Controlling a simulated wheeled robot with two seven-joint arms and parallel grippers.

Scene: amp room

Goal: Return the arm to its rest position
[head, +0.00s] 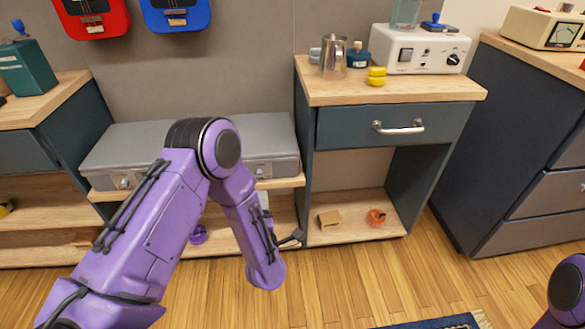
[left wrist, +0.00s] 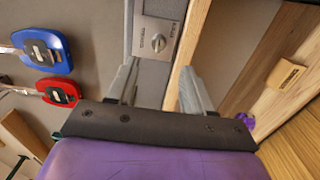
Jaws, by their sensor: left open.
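My left arm (head: 165,215) comes in from the lower left of the head view, bends at a raised elbow and slopes down in front of the shelves. Its gripper is mostly hidden or hard to make out there. In the left wrist view my left gripper (left wrist: 158,75) has its two grey fingers apart, with nothing held between them. Beyond the fingers are the front of a grey case and a wooden shelf edge. Part of my right arm (head: 568,285) shows at the lower right of the head view; its gripper is out of view.
The grey case (head: 110,150) lies on a low shelf behind my left arm. A cabinet (head: 345,130) to its right bears a metal jug (head: 333,55) and a white device (head: 425,50); its lower shelf holds a small box (head: 329,218). Wooden floor (head: 345,290) in front is clear.

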